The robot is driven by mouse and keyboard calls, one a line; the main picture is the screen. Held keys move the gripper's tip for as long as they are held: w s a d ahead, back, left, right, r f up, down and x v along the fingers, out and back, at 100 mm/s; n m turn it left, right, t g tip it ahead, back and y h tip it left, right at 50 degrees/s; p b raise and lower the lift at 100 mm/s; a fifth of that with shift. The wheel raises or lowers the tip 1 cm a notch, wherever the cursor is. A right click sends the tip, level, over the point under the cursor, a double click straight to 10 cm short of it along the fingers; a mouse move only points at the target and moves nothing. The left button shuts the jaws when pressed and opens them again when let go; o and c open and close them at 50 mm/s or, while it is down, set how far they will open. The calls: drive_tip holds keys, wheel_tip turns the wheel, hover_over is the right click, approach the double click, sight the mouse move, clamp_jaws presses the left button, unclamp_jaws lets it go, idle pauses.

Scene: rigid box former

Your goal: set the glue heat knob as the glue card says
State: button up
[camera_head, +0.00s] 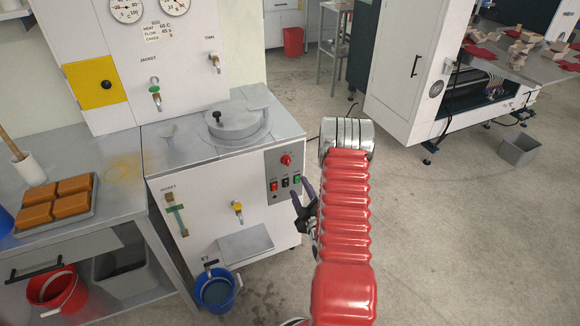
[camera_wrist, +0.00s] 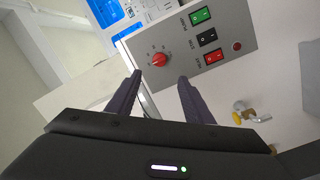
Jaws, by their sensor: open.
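The red heat knob (camera_head: 286,160) is on the grey control panel (camera_head: 273,173) on the front of the white glue machine. In the wrist view the knob (camera_wrist: 159,59) sits inside a ring of marks too small to read. A small white card (camera_head: 157,31) on the upper cabinet has a heat line, perhaps 60 C, and further lines hard to read. My gripper (camera_head: 303,190) is open and empty in front of the panel. In the wrist view its dark fingertips (camera_wrist: 160,76) lie either side of and just below the knob, apparently apart from it.
Green, black and red rocker switches (camera_wrist: 207,38) sit beside the knob. A yellow-handled tap (camera_head: 238,208) is lower on the machine, above a grey tray (camera_head: 246,245). A blue bucket (camera_head: 215,290) stands below.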

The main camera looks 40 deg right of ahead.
sight(288, 164)
drive_tip(key=shift+w, duration=0.1)
idle(0.3)
drive_tip(key=x, duration=1.3)
drive_tip(key=shift+w+d, duration=0.2)
drive_tip(key=shift+w, duration=0.05)
